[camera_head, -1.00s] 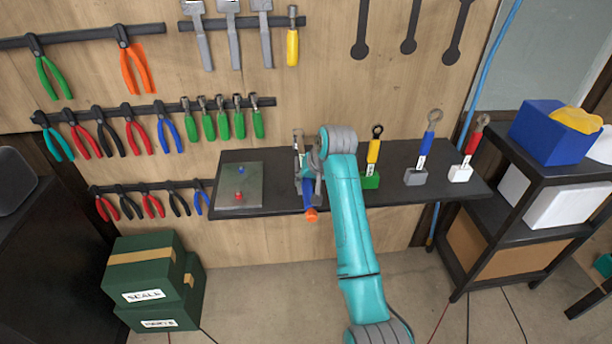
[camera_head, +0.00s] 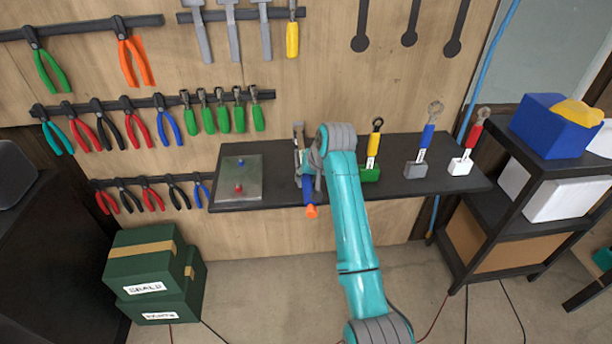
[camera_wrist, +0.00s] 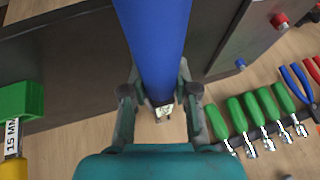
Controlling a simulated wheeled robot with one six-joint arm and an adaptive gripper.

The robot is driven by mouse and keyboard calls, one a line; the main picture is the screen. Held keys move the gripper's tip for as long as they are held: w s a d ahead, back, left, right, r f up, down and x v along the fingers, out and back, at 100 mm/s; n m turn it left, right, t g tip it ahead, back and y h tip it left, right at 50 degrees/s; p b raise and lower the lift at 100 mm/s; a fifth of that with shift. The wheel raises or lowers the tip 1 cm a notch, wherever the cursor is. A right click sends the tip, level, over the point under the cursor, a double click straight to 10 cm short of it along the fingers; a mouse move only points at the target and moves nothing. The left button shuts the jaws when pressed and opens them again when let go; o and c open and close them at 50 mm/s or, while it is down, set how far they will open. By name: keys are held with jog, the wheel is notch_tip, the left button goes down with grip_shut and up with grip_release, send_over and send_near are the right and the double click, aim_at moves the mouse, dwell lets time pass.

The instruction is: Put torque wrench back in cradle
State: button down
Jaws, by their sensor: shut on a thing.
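The torque wrench (camera_head: 309,192) has a blue handle and an orange end. It hangs at the front edge of the dark wall shelf (camera_head: 400,190), orange end toward me. My gripper (camera_wrist: 158,92) is shut on its blue handle (camera_wrist: 155,35), with one finger on each side in the wrist view. A small pale part shows beyond the fingers in that view. In the head view my arm hides most of the gripper, and a grey upright part (camera_head: 298,137) shows just behind it. I cannot tell whether that is the wrench's head or the cradle.
On the shelf, right of my arm, are a green block (camera_head: 369,175) with a yellow wrench, a grey block (camera_head: 414,170) with a blue wrench and a white block (camera_head: 460,167) with a red wrench. A metal plate (camera_head: 239,178) lies left. Pliers and screwdrivers hang on the wall.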

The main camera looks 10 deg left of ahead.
jog(key=shift+f, duration=0.5)
dwell(0.4)
jog(key=c, duration=0.8)
grip_release()
jog(key=shift+f, duration=0.1)
